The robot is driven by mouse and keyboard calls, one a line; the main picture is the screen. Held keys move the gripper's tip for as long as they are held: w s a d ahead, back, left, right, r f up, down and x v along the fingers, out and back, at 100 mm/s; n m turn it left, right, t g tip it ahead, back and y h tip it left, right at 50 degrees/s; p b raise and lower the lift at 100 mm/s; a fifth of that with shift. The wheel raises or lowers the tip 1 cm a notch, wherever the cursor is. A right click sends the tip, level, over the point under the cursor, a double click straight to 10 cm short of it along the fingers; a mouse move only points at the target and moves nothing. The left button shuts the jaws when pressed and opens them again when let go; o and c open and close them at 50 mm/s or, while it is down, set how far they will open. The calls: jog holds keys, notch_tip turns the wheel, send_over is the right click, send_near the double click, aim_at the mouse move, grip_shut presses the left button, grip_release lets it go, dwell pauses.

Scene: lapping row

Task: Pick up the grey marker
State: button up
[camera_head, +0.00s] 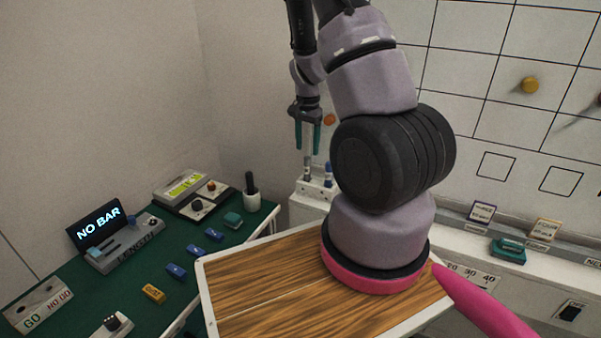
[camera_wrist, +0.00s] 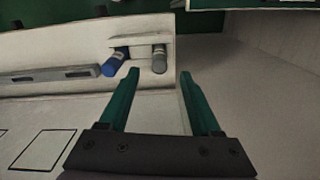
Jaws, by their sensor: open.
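The grey marker (camera_head: 307,169) stands in a white holder on the ledge by the wall. In the wrist view the grey marker (camera_wrist: 159,60) shows between and just beyond my fingertips. A blue marker (camera_head: 328,174) stands beside it, and this blue marker (camera_wrist: 115,62) is to its left in the wrist view. My gripper (camera_head: 307,151) is open and empty, with its teal fingers pointing down above the grey marker. In the wrist view the gripper (camera_wrist: 159,74) has a wide gap between its fingertips. I cannot tell whether either finger touches the marker.
A gridded white board (camera_head: 480,60) is at right. A grey rail (camera_wrist: 65,74) lies left of the markers.

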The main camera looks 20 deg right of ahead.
aim_at(307, 169)
notch_tip(307, 169, down, 10)
jog(key=shift+r, duration=0.25)
jog(key=shift+c, duration=0.3)
grip_shut()
